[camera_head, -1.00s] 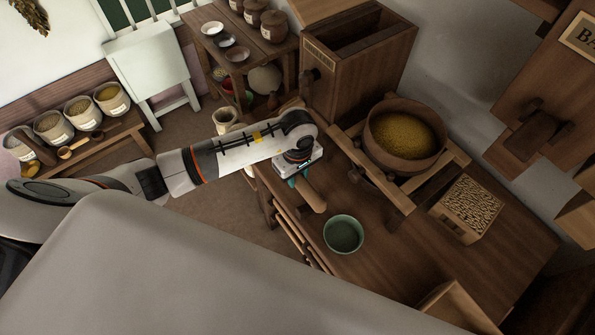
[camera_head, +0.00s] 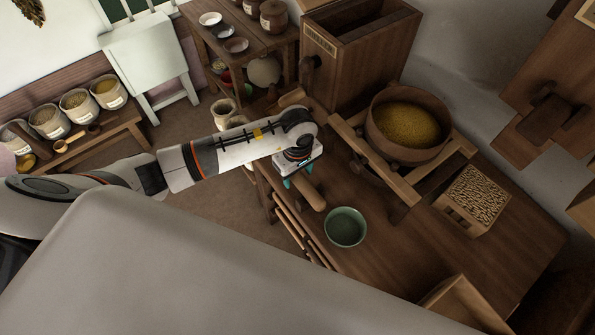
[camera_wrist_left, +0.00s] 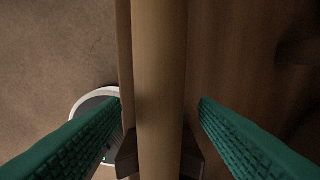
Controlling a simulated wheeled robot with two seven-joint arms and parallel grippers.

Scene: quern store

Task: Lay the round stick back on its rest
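The round stick (camera_wrist_left: 159,60) runs lengthwise through the left wrist view, along the table's edge. Its near end (camera_head: 312,195) shows past my left gripper (camera_head: 294,177) in the head view. The gripper's green fingers are open, one on each side of the stick, with a gap to it on both sides. A dark wooden support (camera_wrist_left: 191,160), seemingly the rest, shows on both sides of the stick low in the wrist view. I cannot tell whether the stick touches it. My right gripper is not in view.
On the table (camera_head: 390,265) stand a green bowl (camera_head: 346,227), a round grain tub (camera_head: 405,125) on a wooden frame, a slotted block (camera_head: 474,195) and a tall wooden box (camera_head: 355,50). Floor lies left of the table edge. A pale round object (camera_wrist_left: 95,98) shows below.

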